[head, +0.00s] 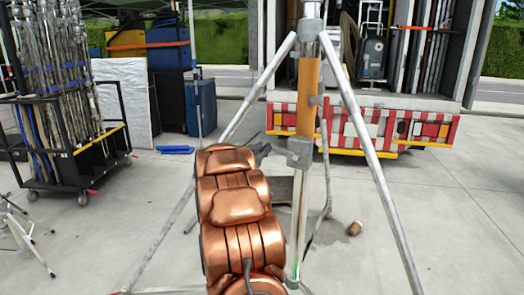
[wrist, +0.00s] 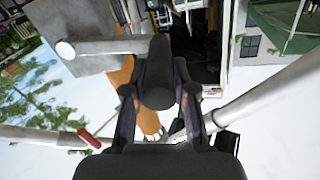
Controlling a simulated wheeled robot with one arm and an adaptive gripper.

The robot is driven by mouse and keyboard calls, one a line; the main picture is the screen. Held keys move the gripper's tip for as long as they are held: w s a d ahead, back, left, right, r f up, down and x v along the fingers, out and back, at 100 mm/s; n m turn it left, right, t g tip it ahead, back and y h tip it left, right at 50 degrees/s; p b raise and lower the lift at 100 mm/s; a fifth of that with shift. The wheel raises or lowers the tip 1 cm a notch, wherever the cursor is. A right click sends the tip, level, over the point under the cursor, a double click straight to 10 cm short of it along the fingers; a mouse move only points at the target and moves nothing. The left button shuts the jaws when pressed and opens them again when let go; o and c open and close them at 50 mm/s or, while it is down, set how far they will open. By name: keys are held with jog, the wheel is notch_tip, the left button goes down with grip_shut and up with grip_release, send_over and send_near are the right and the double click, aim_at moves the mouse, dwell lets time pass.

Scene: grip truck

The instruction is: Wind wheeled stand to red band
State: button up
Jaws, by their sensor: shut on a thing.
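The wheeled stand stands in front of me, with sloping silver legs (head: 368,150) and an upright column that has an orange-brown section (head: 308,85). A grey box-like fitting (head: 300,152) sits on the column below that section. My gripper (wrist: 160,94) is shut on the dark crank grip (wrist: 158,70), with a finger on each side. A grey crank arm (wrist: 105,47) runs left from the grip. In the head view my gripper (head: 262,150) is small and dark, beside the column and partly behind my copper arm. I cannot make out a red band on the column.
A truck with a red-and-white striped tail (head: 430,130) stands behind the stand. A black cart of metal stands (head: 70,160) is at the left, near blue cases (head: 200,105). The concrete at the right is mostly clear.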

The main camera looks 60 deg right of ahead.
jog(key=r+p, duration=0.1)
jog(key=r, duration=0.1)
jog(key=s+r+p, duration=0.1)
jog(key=shift+s+r, duration=0.15)
jog(key=shift+r, duration=0.2)
grip_shut()
jog(key=shift+s+d+p, duration=0.15)
jog(key=shift+s+p, duration=0.35)
jog(key=shift+s, duration=0.05)
jog(key=o, duration=1.2)
grip_release()
jog(key=a, duration=0.3)
jog(key=s+a+p, duration=0.1)
jog(key=a, duration=0.6)
jog(key=shift+s, duration=0.15)
